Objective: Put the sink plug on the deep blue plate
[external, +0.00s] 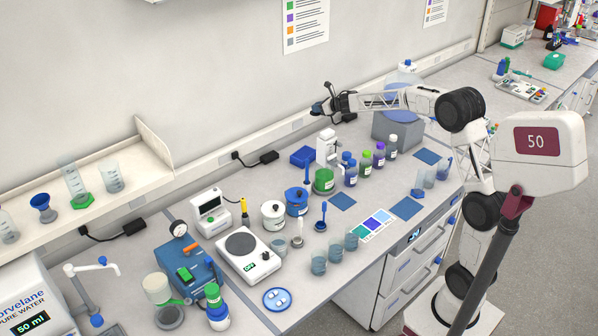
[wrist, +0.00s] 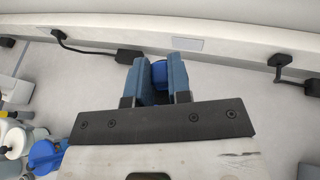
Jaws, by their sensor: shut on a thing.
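My gripper (external: 322,107) is above the back of the bench, close to the wall. Its two blue-grey fingers, also seen in the wrist view (wrist: 161,82), are shut on a small deep blue thing (wrist: 159,72), which looks like the sink plug. The fingers hide its sides, so its full shape cannot be told. In the external view it is too small to make out clearly. A round blue plate (external: 268,306) lies at the bench's front edge with small pale pieces on it.
Black adapters and cables (wrist: 130,56) run along the wall. Dark blue mats (external: 406,208) lie at right.

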